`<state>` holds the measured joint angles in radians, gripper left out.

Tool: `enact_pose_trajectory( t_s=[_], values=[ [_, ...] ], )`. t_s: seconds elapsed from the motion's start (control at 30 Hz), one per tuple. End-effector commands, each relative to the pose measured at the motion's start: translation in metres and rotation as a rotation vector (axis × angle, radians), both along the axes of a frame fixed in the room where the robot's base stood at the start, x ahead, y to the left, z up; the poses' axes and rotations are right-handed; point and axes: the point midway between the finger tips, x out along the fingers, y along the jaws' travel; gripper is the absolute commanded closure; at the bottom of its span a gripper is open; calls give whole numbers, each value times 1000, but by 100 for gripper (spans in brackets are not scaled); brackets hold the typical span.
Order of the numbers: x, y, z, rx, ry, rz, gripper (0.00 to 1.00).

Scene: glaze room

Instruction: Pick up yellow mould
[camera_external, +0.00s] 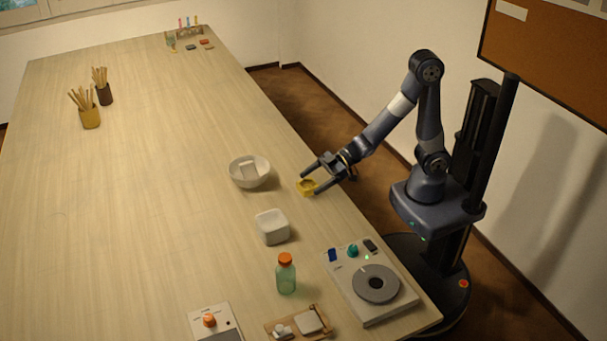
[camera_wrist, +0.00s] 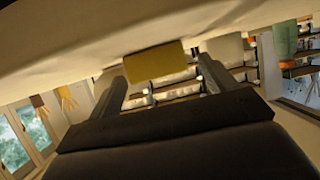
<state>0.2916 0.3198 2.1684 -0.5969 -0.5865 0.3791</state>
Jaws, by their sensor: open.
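The yellow mould (camera_external: 306,188) is a small block on the wooden table near its right edge. My gripper (camera_external: 312,182) reaches in from the right, low over the table edge, with its fingers apart and the mould between or just beyond their tips. In the wrist view the table surface is at the top, and the yellow mould (camera_wrist: 155,62) hangs from it, centred between my open fingers (camera_wrist: 160,75). A gap shows on each side of it. I cannot tell whether either finger touches it.
A white bowl (camera_external: 249,172) stands just left of the mould, and a white square container (camera_external: 272,227) nearer the camera. A green bottle (camera_external: 286,276) and a device with a round plate (camera_external: 340,275) stand further forward. The table's left and middle are mostly clear.

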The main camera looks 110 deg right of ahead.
Motion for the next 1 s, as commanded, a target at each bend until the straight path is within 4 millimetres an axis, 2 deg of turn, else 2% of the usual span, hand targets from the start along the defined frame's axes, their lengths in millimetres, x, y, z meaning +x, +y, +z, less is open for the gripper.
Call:
enact_pose_trajectory(
  t_s=[0.2,0.5,1.0],
  values=[
    [23,2,-9,0,1,1,20],
    [26,2,-10,-1,0,0,20],
    [26,2,-10,0,0,0,60]
  ],
)
